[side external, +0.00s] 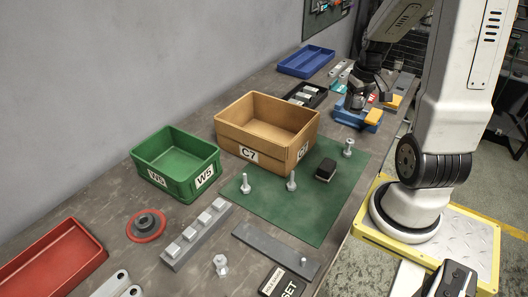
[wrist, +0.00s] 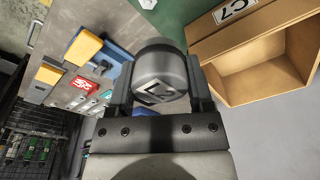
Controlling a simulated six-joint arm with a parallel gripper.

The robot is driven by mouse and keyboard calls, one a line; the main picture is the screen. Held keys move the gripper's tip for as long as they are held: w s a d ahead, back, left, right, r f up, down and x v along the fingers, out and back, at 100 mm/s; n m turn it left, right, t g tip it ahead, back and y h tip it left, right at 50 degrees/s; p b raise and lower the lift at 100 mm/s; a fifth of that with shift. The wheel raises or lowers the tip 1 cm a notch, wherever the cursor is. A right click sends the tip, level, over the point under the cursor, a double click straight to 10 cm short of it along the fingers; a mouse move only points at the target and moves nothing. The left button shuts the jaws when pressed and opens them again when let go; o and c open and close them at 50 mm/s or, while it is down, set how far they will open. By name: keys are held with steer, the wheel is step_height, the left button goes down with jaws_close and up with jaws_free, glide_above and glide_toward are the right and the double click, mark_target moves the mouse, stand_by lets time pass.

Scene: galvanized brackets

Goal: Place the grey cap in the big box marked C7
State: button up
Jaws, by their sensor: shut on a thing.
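The grey cap (wrist: 160,78) is a dark grey round piece with a mark on its face. It is between the two fingers of my gripper (wrist: 160,90) in the wrist view, which is shut on it. In the side view my gripper (side external: 358,98) is at the back right, above the blue vise area and to the right of the big box. The big tan box marked C7 (side external: 275,152) stands open on the table, and its visible inside looks empty. The box also shows at the upper right of the wrist view (wrist: 238,38).
A green W5 box (side external: 172,178) stands left of the C7 box. Bolts and a black block (side external: 326,170) stand on the green mat (side external: 310,215). A blue vise with yellow pieces (side external: 352,119) and a black tray (side external: 307,95) are at the back.

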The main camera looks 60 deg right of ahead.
steer(key=w+a+n, duration=0.2)
steer(key=w+a, duration=0.2)
steer(key=w, duration=0.4)
steer(key=w+a+n, duration=0.2)
steer(key=w+a, duration=0.2)
steer(key=w, duration=0.4)
steer(key=shift+a+f, duration=0.2)
steer(key=shift+f, duration=6.05)
steer(key=shift+f, duration=0.1)
steer(key=shift+f, duration=2)
steer(key=shift+f, duration=0.1)
steer(key=o, duration=1.3)
steer(key=shift+o, duration=0.2)
